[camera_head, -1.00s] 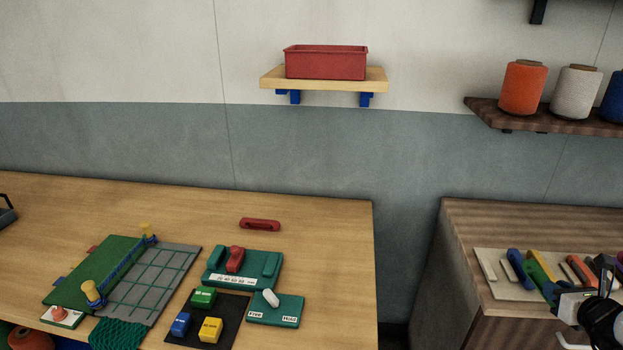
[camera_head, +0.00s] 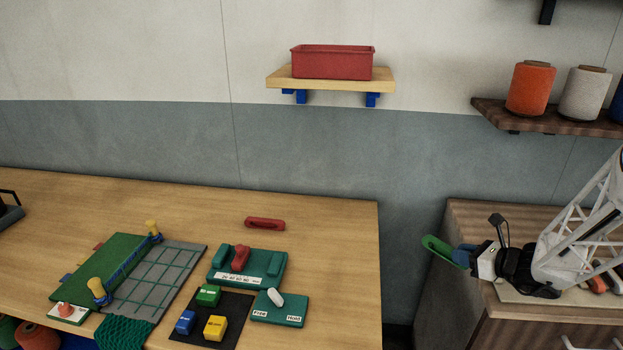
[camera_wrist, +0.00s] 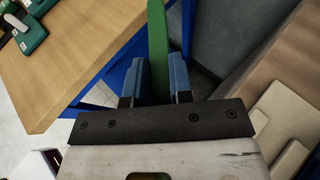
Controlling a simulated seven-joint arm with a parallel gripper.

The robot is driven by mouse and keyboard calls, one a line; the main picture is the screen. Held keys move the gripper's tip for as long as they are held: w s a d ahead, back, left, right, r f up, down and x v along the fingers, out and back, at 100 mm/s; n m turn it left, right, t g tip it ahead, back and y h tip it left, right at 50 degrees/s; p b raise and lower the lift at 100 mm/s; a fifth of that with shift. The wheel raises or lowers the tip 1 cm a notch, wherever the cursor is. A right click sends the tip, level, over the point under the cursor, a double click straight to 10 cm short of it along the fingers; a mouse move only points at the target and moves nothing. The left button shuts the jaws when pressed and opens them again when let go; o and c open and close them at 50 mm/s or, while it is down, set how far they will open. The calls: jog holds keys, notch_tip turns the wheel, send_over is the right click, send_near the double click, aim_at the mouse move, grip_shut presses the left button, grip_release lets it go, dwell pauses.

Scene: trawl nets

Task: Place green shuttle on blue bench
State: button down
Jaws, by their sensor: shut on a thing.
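The green shuttle (camera_head: 438,247) is held in my gripper (camera_head: 463,256) at the right, in the air over the gap between the bench and the dark wooden cabinet. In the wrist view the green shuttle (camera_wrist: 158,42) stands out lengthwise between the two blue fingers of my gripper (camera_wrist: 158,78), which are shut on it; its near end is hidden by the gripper. The blue bench (camera_head: 330,260) has a pale wooden top, and its blue frame shows in the wrist view. The bench's right edge is left of the shuttle.
A red shuttle (camera_head: 265,223) lies on the bench, with a green lever block (camera_head: 218,272) and a dark mat (camera_head: 190,334) nearby. The bench top right of these is clear. The cabinet (camera_head: 470,215) stands right, under a spool shelf.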

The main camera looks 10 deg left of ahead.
jog(key=w+a+f+n+g+y, duration=0.1)
jog(key=a+n+g, duration=0.2)
jog(key=a, duration=0.4)
jog(key=a+f+n+g+y, duration=0.1)
jog(key=a+n+g, duration=0.1)
jog(key=a, duration=0.6)
jog(key=w+a+f+n+g+y, duration=0.1)
jog(key=a+n+g, duration=0.2)
jog(key=a, duration=0.5)
jog(key=shift+w+a+f+n+g+y, duration=0.1)
jog(key=shift+w+a+n+g+y, duration=0.15)
jog(key=shift+g, duration=0.35)
jog(key=shift+w, duration=0.15)
jog(key=w+a, duration=0.1)
jog(key=w, duration=0.4)
jog(key=w+a+f, duration=0.1)
jog(key=w, duration=0.4)
jog(key=w+a, duration=0.1)
jog(key=w, duration=0.4)
jog(key=shift+w+a+f, duration=0.1)
jog(key=shift+w+f, duration=0.1)
jog(key=shift+f, duration=0.05)
jog(key=shift+f, duration=0.1)
jog(key=shift+f, duration=1.7)
jog(key=shift+f, duration=0.1)
